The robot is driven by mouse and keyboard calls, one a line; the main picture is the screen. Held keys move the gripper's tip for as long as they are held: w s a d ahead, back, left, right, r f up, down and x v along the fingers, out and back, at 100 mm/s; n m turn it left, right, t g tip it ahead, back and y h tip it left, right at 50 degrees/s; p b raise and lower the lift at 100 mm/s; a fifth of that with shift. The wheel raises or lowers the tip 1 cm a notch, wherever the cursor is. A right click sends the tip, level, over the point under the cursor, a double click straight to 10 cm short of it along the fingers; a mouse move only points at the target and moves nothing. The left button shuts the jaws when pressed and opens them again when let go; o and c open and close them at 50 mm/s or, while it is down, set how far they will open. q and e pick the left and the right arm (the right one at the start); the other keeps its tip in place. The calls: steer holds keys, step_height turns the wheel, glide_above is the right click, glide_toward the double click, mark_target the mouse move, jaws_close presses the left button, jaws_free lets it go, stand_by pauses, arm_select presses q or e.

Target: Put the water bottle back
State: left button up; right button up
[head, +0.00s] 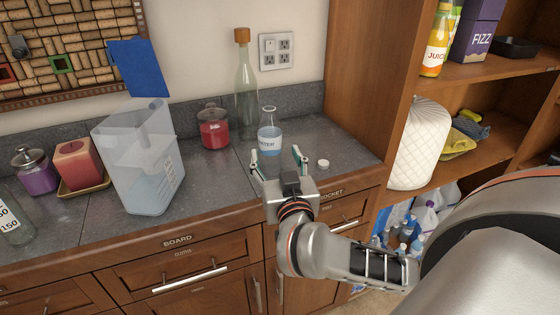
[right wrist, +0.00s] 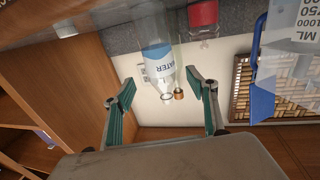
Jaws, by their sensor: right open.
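The clear water bottle (head: 269,139) with a blue and white label stands upright on the grey counter in the head view. My right gripper (head: 277,160) is open and empty in front of it, with its two fingers spread toward the bottle. In the right wrist view, which is upside down, the bottle (right wrist: 157,40) shows ahead of the open fingers (right wrist: 160,82), and its neck appears between them. I cannot tell whether either finger touches it. A small white cap (head: 322,163) lies on the counter to the right. My left gripper is not in view.
A clear pitcher (head: 145,170), a red jar (head: 213,128) and a tall corked bottle (head: 246,95) stand left of and behind the bottle. A wooden shelf unit (head: 375,70) rises at the right, with a juice bottle (head: 435,45), a white vase (head: 420,145) and several bottles low down.

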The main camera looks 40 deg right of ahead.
steer(key=s+a+r+n+t+y, duration=0.1)
steer(key=s+a+r+t, duration=0.4)
steer(key=a+t, duration=0.15)
steer(key=a+f+n+y, duration=0.8)
steer(key=f+y, duration=0.2)
steer(key=y, duration=0.1)
steer(key=s+a+f+n+g+y, duration=0.15)
steer(key=f+g, duration=0.25)
steer(key=f, duration=0.6)
steer(key=s+a+f+n+g, duration=0.1)
steer(key=s+a+f+g, duration=0.2)
steer(key=f, duration=0.7)
steer(key=s+d+f+m+g+h, duration=0.1)
steer(key=s+d+f+g, duration=0.1)
steer(key=s+f, duration=0.2)
steer(key=s+d+f+m+g+h, duration=0.1)
steer(key=s+d+f+g+h, duration=0.1)
steer(key=f, duration=0.9)
steer(key=shift+s+d+f+g, duration=0.2)
steer(key=shift+s+d+g, duration=0.45)
steer(key=shift+s+d, duration=0.25)
steer(key=shift+a+r, duration=0.1)
